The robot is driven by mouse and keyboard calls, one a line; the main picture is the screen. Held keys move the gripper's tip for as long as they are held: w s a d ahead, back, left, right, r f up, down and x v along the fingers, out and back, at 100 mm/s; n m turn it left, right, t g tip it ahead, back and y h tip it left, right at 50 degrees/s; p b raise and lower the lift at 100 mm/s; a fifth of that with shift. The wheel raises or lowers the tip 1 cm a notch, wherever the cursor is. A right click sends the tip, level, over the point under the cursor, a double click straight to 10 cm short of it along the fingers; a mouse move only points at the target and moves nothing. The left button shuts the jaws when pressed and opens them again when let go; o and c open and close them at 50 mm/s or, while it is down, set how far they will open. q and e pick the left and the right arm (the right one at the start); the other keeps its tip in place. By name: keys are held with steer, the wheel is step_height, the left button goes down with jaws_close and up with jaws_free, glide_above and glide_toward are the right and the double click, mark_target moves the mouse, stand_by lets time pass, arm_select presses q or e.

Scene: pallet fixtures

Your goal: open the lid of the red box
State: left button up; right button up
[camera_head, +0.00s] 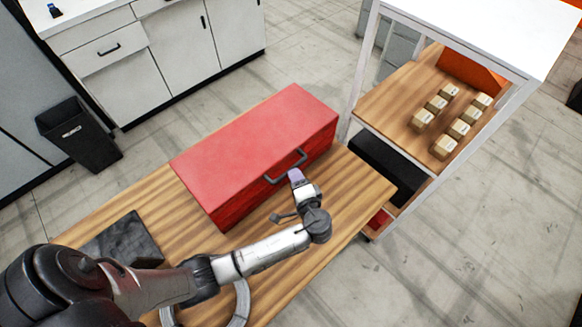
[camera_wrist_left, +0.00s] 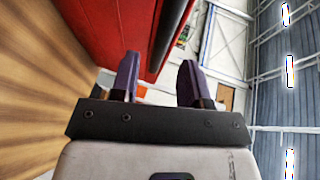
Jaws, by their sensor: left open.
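The red box (camera_head: 265,145) lies on the wooden table with its lid down. A dark handle (camera_head: 287,170) is on its front edge, and the handle also shows as a dark bar in the left wrist view (camera_wrist_left: 165,38). The red box (camera_wrist_left: 105,30) fills the upper left there. I cannot tell whether the fingers touch the handle. My right gripper is not in view.
The wooden table (camera_head: 355,185) has free room right of the box. A dark slab (camera_head: 125,240) lies at its left. A white shelf unit (camera_head: 432,178) with several small wooden blocks stands at right. White cabinets (camera_head: 180,45) and a black bin (camera_head: 78,135) stand behind.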

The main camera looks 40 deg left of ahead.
mark_target(291, 168)
arm_select(q)
steer(key=shift+x, duration=2.4)
steer(key=shift+c, duration=0.2)
jaws_close()
